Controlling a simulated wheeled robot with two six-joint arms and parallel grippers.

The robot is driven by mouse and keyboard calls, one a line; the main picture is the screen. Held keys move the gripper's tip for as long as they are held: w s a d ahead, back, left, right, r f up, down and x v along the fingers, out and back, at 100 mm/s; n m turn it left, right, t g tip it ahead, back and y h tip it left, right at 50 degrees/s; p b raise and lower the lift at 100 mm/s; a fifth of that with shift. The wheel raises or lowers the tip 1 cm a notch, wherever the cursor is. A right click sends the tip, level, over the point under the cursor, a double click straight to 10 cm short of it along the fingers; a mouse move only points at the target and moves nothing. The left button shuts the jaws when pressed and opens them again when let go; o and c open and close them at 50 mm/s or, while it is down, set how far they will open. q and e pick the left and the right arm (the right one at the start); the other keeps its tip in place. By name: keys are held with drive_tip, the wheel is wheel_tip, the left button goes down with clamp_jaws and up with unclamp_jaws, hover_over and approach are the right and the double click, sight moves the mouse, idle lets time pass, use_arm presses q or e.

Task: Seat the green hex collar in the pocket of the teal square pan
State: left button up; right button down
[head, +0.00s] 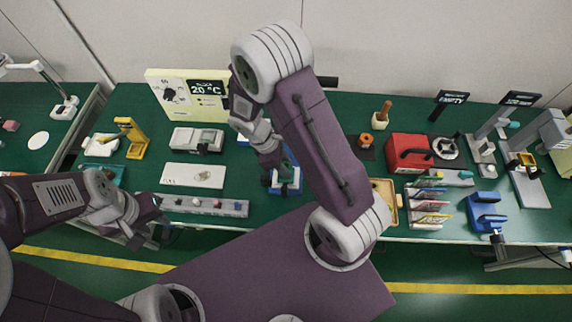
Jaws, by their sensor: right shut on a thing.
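My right gripper (280,164) is in the middle of the bench, pointing down over a blue and white fixture (285,187). It is shut on a small green piece (288,165), which appears to be the green hex collar; the fingers and arm hide most of it. I cannot tell whether the piece touches the fixture. A teal square pan (117,170) shows at the left of the bench, partly hidden behind my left arm. Its pocket is not visible. My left gripper (152,230) is at the front left edge of the bench; its fingers are too unclear to judge.
A grey strip with several knobs (205,206), a white plate (193,176) and a grey device (196,139) lie between the pan and my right gripper. A yellow stand (133,138) is behind the pan. A red box (407,152) and a colourful rack (430,207) stand right.

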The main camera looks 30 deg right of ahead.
drive_tip(key=shift+r, duration=0.1)
drive_tip(key=shift+f+b, duration=0.55)
drive_tip(key=shift+f, duration=0.5)
drive_tip(key=c, duration=1)
unclamp_jaws()
drive_tip(key=shift+o, duration=0.2)
drive_tip(key=shift+r, duration=0.15)
drive_tip(key=p+v, duration=0.1)
drive_tip(key=v, duration=0.8)
